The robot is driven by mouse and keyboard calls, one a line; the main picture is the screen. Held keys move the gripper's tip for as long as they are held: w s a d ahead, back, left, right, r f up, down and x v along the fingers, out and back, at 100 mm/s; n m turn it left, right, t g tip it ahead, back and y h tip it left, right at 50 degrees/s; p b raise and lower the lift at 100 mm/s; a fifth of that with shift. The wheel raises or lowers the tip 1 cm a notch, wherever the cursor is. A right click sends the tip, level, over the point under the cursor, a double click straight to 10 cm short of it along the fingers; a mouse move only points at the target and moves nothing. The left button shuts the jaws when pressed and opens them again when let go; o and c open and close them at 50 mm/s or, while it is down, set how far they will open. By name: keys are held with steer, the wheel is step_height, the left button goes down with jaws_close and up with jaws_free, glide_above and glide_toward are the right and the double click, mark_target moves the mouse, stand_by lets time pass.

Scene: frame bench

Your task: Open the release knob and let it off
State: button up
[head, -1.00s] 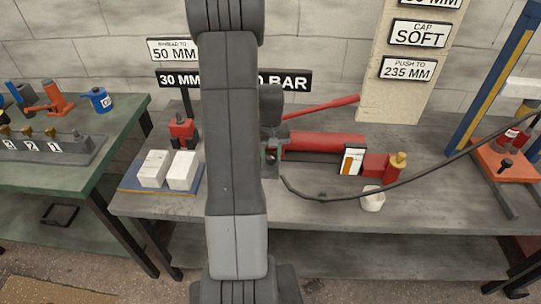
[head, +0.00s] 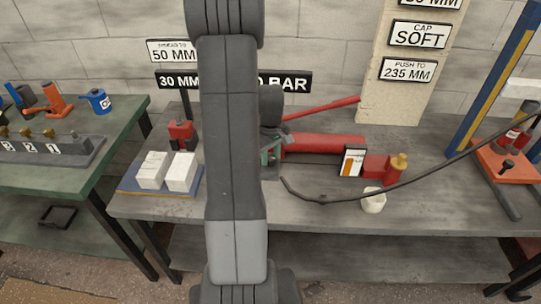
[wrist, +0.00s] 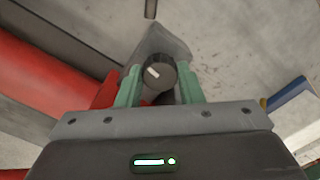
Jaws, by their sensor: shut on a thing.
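The release knob (wrist: 158,74) is a dark round knob with a short white mark, set by a grey block on the red hand pump. In the wrist view my gripper (wrist: 161,80) has its green fingers on either side of the knob, shut on it. The white mark lies at a slant. The red pump body (head: 325,143) lies on the bench in the head view, with its red lever (head: 322,108) raised above it. My gripper (head: 272,150) is at the pump's left end in the head view, where my arm hides part of it and the knob.
A gauge with an orange bar (head: 352,162) stands by the pump's right end. A black hose (head: 420,180) runs right toward an orange-based press (head: 508,163). A white cup (head: 373,201) stands near the front. White blocks (head: 181,171) lie on a blue tray (head: 133,184) at left.

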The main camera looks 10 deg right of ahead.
mark_target(270, 158)
steer(key=shift+w, duration=0.1)
steer(key=o, duration=1)
steer(key=shift+c, duration=0.2)
step_height(270, 158, up, 14)
steer(key=shift+p, duration=0.3)
steer(key=shift+f, duration=0.1)
step_height(270, 158, down, 14)
steer(key=shift+r+b, duration=0.1)
steer(key=shift+b, duration=0.2)
